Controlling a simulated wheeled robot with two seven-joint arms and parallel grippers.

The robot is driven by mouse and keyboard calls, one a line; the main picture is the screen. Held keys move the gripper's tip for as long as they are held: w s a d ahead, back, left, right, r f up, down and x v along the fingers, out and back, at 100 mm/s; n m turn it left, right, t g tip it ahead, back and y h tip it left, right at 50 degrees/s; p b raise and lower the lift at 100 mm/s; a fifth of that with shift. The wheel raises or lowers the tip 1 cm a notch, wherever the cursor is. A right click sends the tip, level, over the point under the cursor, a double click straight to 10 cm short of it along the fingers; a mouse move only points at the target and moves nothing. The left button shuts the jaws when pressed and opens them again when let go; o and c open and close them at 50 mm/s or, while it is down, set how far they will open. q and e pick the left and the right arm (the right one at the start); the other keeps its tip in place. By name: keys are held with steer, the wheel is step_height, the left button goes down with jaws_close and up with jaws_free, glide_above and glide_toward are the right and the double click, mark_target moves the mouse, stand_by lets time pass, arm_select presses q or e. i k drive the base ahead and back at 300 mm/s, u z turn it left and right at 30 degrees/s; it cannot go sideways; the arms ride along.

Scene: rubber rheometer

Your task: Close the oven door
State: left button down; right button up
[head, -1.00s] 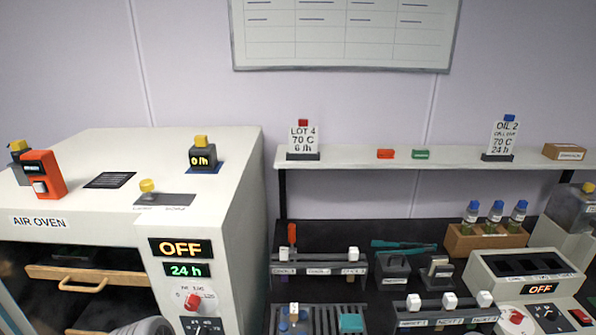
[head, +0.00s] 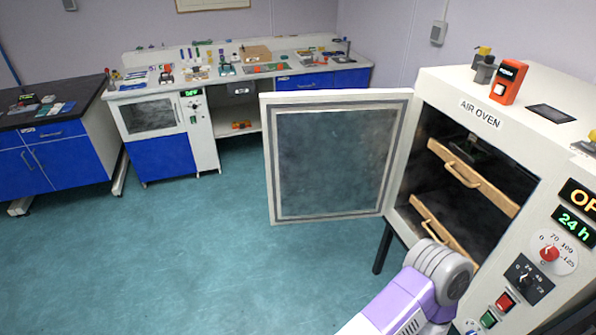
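The air oven (head: 478,116) stands at the right in the head view, with its dark chamber open to the front. Its door (head: 337,160), a white frame around a grey window, is swung wide open to the left of the chamber. Two wooden-fronted trays with handles show in the chamber, an upper one (head: 470,178) and a lower one (head: 440,230). A purple and grey part of my arm is at the bottom right, in front of the oven's lower part. Neither of my grippers shows in the frame.
The oven's controls (head: 548,253) are right of the chamber. An orange device (head: 508,82) stands on its top. The green floor (head: 200,260) is clear left of the door. A workbench (head: 228,72) and a black-topped cabinet (head: 50,125) stand farther back.

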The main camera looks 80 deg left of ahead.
mark_target(330, 155)
steer(key=k, duration=0.4)
steer(key=u, duration=3.35)
steer(key=i, duration=4.35)
steer(key=z, duration=4.25)
steer(key=i, duration=0.5)
